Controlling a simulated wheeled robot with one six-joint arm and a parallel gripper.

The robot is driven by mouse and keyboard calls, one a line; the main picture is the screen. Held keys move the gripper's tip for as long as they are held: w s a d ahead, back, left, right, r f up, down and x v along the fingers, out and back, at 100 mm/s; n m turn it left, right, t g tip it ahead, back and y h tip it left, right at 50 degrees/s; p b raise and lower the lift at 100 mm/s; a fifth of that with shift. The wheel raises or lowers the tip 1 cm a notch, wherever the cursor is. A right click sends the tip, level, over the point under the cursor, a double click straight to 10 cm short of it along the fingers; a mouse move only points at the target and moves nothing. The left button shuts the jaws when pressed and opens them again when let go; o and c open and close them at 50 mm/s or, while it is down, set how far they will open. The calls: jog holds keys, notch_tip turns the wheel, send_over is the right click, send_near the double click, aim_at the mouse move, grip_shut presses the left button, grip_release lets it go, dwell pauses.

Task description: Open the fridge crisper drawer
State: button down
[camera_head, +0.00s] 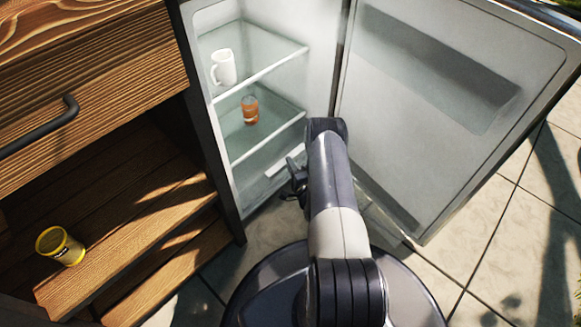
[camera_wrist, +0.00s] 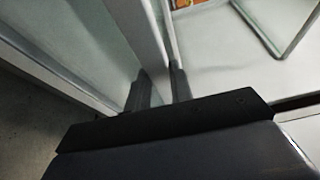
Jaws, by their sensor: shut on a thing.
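The fridge crisper drawer (camera_head: 258,187) is low in the open fridge, below the glass shelves. Its pale handle bar (camera_head: 284,161) shows just left of my gripper (camera_head: 297,181), which is partly hidden by my arm. In the wrist view, my gripper (camera_wrist: 159,89) has one dark finger on each side of the pale handle bar (camera_wrist: 150,48) and is shut on it. The drawer's translucent front (camera_wrist: 75,45) fills the upper left there. I cannot tell how far the drawer is pulled out.
The fridge door (camera_head: 450,110) stands wide open on the right. A white mug (camera_head: 223,68) is on the upper shelf and an orange-brown can (camera_head: 250,110) on the lower one. A wooden cabinet (camera_head: 90,90) stands left, with a yellow tin (camera_head: 60,246) on its lower boards.

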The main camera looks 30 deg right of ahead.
jog(key=s+d, duration=0.2)
jog(key=s, duration=0.6)
jog(key=shift+d+f, duration=0.3)
jog(key=shift+f, duration=0.05)
jog(key=c, duration=1.5)
grip_release()
jog(key=shift+c, duration=0.2)
jog(key=shift+o, duration=1.1)
jog(key=shift+r+p, duration=0.15)
jog(key=shift+p, duration=0.15)
